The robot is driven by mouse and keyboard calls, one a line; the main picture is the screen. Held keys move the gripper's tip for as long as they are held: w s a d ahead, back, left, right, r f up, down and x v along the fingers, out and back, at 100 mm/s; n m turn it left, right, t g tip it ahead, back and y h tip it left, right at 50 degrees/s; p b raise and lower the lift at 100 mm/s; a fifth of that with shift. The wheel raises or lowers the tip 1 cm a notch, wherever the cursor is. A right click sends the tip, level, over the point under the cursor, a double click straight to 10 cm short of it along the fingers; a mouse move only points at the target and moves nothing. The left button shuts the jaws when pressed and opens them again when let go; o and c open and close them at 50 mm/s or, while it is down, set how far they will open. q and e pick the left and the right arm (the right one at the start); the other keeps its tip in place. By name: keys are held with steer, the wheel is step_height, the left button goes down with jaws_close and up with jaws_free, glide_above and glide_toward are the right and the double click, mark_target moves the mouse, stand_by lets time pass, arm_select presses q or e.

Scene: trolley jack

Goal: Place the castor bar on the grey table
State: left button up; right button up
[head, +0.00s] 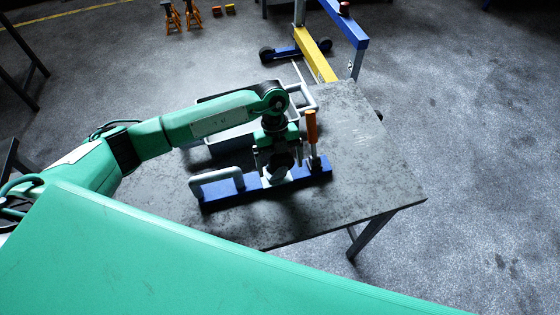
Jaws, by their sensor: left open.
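The castor bar (222,194) is a blue bar on the grey table (370,180). It has a pale grey handle at its left end and an upright orange grip (311,126) near its right end. It appears to lie flat on the tabletop. My left gripper (278,172) is open, pointing down right over the middle of the bar. The fingertips are dark and crowded there, so I cannot tell whether they touch it. My right gripper is out of view.
A grey tray (203,100) with a pale handle stands behind my left arm on the table. The table's right side is clear. A blue and yellow wheeled frame (320,62) stands beyond the far edge. Orange stands (172,17) are on the floor behind.

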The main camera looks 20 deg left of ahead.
arm_select(q)
steer(key=b+v, duration=0.3)
steer(key=v, duration=0.9)
steer(key=shift+f, duration=0.15)
